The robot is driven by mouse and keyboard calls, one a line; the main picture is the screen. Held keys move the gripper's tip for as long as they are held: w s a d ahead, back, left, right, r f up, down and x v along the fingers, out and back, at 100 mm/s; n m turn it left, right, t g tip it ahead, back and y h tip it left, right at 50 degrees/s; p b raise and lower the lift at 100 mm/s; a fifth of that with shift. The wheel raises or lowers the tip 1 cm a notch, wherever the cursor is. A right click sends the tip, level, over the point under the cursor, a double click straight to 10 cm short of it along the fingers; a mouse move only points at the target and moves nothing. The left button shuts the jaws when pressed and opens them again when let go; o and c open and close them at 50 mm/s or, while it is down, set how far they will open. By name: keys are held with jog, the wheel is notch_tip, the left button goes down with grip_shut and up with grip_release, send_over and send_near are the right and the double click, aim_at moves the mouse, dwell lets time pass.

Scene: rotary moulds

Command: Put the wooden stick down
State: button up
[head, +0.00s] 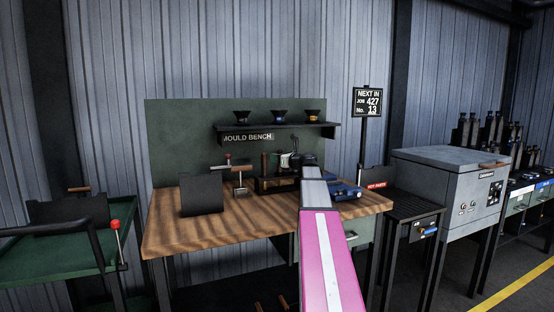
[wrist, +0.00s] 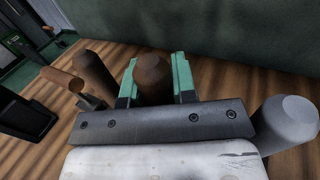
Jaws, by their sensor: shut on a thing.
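The wooden stick (wrist: 153,80) is a brown, round-ended rod in the wrist view. It sits between the two green fingers of my gripper (wrist: 156,68), which is shut on it. The stick's lower part is hidden behind the dark bolted bar of my gripper. In the head view my arm covers most of the gripper, which is over the back right of the mould bench (head: 185,235); the held stick cannot be made out there. Whether the stick touches the bench cannot be told.
Close by stand another brown rod (wrist: 95,75), a grey cylinder (wrist: 286,122), a wood-handled tool (wrist: 62,79) and a black block (wrist: 25,117). A shelf with cups (head: 275,130) hangs behind. The bench's front left is clear.

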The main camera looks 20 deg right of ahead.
jog(key=shift+f, duration=0.35)
jog(key=o, duration=0.9)
jog(key=shift+s+d+r, duration=0.1)
jog(key=shift+s+r, duration=0.1)
jog(key=shift+r, duration=0.2)
jog(key=v, duration=1.1)
jog(key=shift+s+d, duration=0.15)
jog(key=shift+s, duration=0.15)
